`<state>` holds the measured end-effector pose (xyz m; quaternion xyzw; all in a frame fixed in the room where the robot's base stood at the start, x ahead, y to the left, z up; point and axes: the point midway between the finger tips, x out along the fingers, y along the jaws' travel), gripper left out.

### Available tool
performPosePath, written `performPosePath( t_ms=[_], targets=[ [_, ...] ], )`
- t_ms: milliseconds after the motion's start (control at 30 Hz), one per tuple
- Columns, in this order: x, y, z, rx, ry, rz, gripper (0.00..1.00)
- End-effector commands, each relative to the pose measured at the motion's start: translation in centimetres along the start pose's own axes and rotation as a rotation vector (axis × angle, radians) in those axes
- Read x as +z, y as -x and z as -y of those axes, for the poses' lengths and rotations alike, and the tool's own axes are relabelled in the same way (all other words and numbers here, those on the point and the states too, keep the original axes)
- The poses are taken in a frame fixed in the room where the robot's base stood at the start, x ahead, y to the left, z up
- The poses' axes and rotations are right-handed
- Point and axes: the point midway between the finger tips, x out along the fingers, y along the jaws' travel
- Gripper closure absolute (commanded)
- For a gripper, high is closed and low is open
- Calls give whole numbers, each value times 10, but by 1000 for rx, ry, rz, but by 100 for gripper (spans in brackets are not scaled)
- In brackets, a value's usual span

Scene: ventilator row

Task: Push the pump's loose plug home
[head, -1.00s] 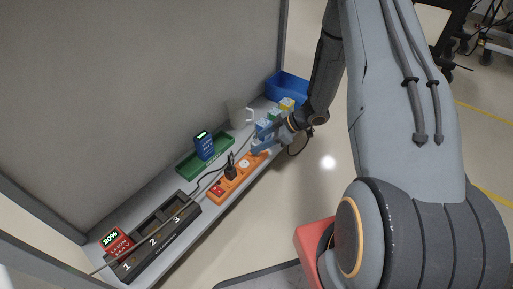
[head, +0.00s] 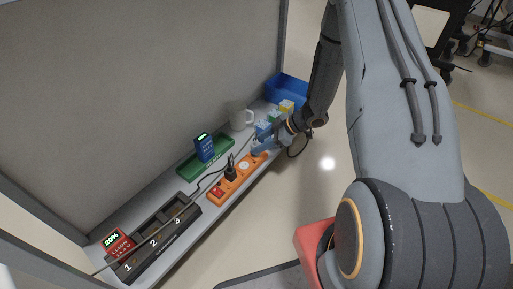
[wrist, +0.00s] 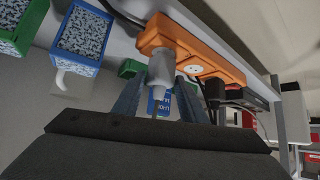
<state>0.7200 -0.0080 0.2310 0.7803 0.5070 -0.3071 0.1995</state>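The orange power strip (head: 243,181) lies along the shelf's front edge and also shows in the wrist view (wrist: 222,69). A pale grey plug (wrist: 161,71) with a thin cable is at one end of the strip in the wrist view. Whether it sits fully in its socket I cannot tell. My gripper (wrist: 160,84) has one blue-grey finger on each side of this plug; whether they touch it is unclear. In the head view my gripper (head: 260,146) is at the strip's far end and hides that plug. A black plug (head: 231,172) stands in the strip nearer the middle.
A black numbered charger (head: 165,235) with a red battery (head: 118,243) is at the near left. A green tray (head: 186,173) holds a blue battery (head: 203,147). A white mug (head: 237,117), small boxes (head: 265,127) and a blue bin (head: 290,88) stand farther back. A wall panel closes the shelf's rear.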

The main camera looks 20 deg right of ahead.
Motion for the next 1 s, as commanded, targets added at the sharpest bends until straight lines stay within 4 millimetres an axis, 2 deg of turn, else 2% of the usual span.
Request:
performPosePath(
  t_ms=[33, 200, 1000],
  targets=[
    [0, 0, 0, 0, 0, 0, 72],
    [0, 0, 0, 0, 0, 0, 100],
    [6, -6, 0, 0, -1, 1, 100]
  ],
)
